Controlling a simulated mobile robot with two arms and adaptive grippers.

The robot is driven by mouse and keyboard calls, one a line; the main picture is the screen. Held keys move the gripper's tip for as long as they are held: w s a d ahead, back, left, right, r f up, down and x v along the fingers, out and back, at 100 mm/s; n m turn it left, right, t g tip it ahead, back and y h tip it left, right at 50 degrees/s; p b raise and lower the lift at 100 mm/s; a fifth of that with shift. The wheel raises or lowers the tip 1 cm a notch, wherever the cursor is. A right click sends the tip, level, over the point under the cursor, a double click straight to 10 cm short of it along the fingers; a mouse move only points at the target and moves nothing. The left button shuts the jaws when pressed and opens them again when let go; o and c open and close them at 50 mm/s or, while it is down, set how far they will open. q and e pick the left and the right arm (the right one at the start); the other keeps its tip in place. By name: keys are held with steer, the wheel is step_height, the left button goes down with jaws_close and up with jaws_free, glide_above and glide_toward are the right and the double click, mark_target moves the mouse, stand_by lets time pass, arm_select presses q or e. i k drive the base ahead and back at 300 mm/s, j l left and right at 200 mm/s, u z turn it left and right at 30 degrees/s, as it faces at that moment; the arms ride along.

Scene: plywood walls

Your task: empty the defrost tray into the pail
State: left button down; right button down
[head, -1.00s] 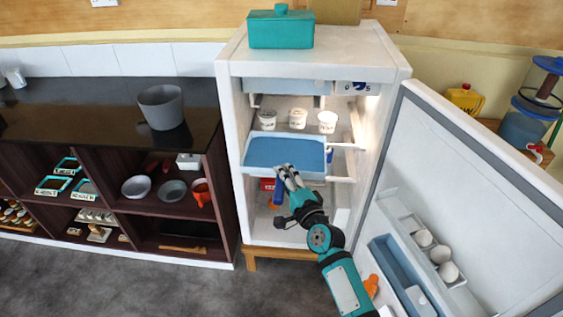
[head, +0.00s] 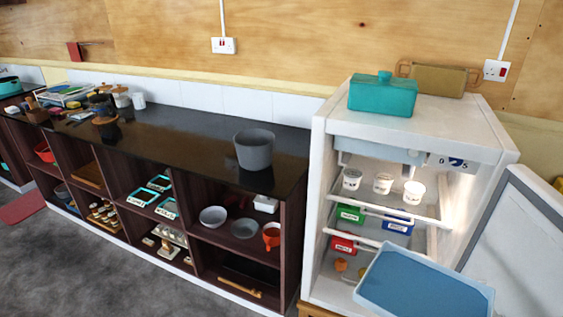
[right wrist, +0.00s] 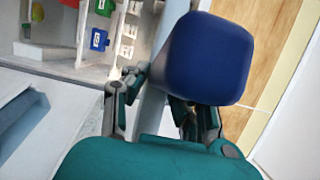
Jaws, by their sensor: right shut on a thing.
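The defrost tray (head: 405,289) is a light blue shallow tray with a flat blue surface inside, which looks like water. It is out in front of the fridge at the lower right of the head view, its near end cut off. My right gripper (right wrist: 165,92) is shut on a part of the tray; a dark blue rounded block (right wrist: 205,55), perhaps its handle, shows at the fingers. This gripper is outside the head view. The grey pail (head: 253,151) stands upright on the dark counter, left of the fridge. My left gripper is not in view.
The open fridge (head: 325,170) holds white tubs (head: 383,183) and coloured boxes on its shelves. Its door (head: 515,240) stands open at the right. A teal lidded box (head: 383,97) is on top. The counter (head: 200,130) around the pail is mostly clear.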

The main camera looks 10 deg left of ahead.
mark_target(255, 150)
steer(key=i+j, duration=0.2)
steer(key=j, duration=0.15)
steer(key=i+j+z, duration=0.15)
steer(key=j, duration=0.2)
steer(key=i+j, duration=0.25)
steer(key=i+j+z, duration=0.1)
steer(key=j, duration=0.35)
steer(key=i+j+z, duration=0.1)
steer(key=i+j, duration=0.15)
steer(key=j, duration=0.15)
steer(key=i+j, duration=0.15)
steer(key=j, duration=0.25)
steer(key=i+j+z, duration=0.1)
steer(key=j, duration=0.25)
steer(key=i, duration=0.05)
